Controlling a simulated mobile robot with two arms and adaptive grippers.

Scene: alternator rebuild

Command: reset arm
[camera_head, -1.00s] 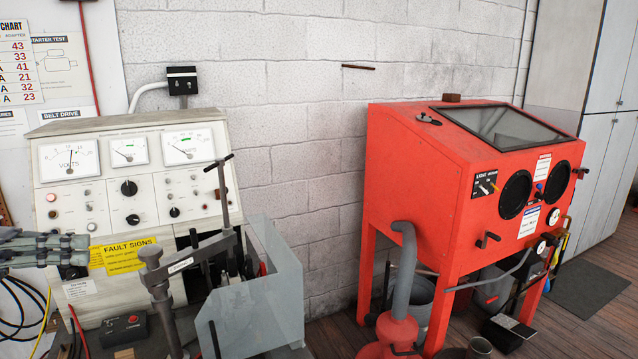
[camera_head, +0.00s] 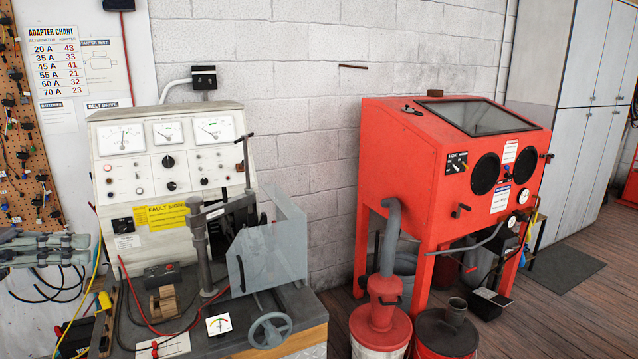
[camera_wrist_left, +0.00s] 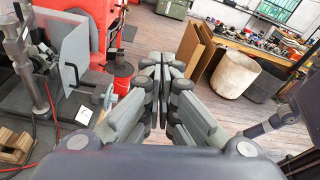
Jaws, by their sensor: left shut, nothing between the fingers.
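My left gripper (camera_head: 84,248) shows at the left edge of the head view, in front of the test bench. Its grey fingers are shut together with nothing between them. The left wrist view also shows the shut fingers (camera_wrist_left: 166,62), pointing out over the open floor. My right gripper is in neither view.
The test bench (camera_head: 145,180) has dials, a yellow fault sign (camera_head: 166,215), a clamp post (camera_head: 203,250), a grey guard (camera_head: 268,255) and a handwheel (camera_head: 270,330). A red blasting cabinet (camera_head: 405,160) stands to the right. The wrist view shows cardboard (camera_wrist_left: 204,52) and a pale bin (camera_wrist_left: 235,75).

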